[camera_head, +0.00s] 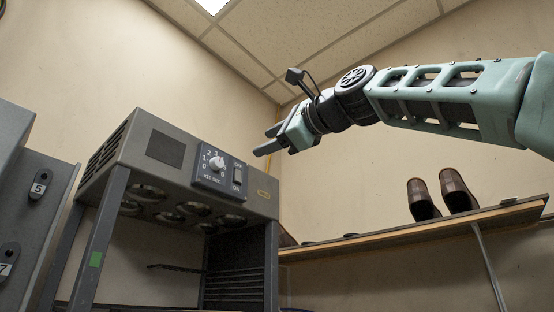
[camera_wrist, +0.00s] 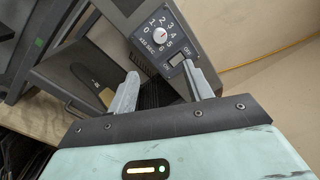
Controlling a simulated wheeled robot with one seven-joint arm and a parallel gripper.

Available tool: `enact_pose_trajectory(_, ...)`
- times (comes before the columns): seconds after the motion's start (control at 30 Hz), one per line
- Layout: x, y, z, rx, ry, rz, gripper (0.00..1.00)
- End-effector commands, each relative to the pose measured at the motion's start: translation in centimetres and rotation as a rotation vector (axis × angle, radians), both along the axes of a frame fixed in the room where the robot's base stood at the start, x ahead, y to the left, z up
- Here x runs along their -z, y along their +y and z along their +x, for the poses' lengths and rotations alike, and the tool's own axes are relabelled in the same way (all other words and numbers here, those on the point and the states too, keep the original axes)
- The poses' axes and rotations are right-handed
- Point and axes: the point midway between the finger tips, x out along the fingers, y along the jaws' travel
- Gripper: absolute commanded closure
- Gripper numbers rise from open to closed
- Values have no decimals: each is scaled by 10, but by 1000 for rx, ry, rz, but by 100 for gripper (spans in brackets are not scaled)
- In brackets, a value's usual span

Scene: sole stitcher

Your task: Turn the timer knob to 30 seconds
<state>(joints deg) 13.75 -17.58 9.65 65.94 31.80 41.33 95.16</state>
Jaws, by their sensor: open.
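The timer knob (camera_head: 217,163) is a small round white knob on a dark control panel (camera_head: 207,182) on the front of the grey machine. White numbers ring it, with a x10 SEC label below. The knob also shows in the wrist view (camera_wrist: 159,36), beyond the fingertips. A reddish mark shows on the knob, but I cannot tell surely which number it points to. My gripper (camera_head: 265,141) is open and empty, up and to the right of the panel and apart from it. In the wrist view my gripper (camera_wrist: 160,70) points toward the panel's lower part.
An OFF/ON rocker switch (camera_head: 238,177) sits right of the knob on the same panel. The machine's grey hood (camera_head: 135,155) stands on legs with round lamps below. A shelf (camera_head: 400,233) with two brown shoes (camera_head: 440,197) is at right. Grey cabinets with numbered tags stand at left.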

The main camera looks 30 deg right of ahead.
Motion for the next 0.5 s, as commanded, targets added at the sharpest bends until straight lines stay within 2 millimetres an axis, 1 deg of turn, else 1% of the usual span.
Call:
enact_pose_trajectory(0.03,4,-1,-5,0,-1,0,49)
enact_pose_trajectory(0.2,2,-4,-14,0,0,0,49)
enact_pose_trajectory(0.5,1,-4,-15,0,1,0,49)
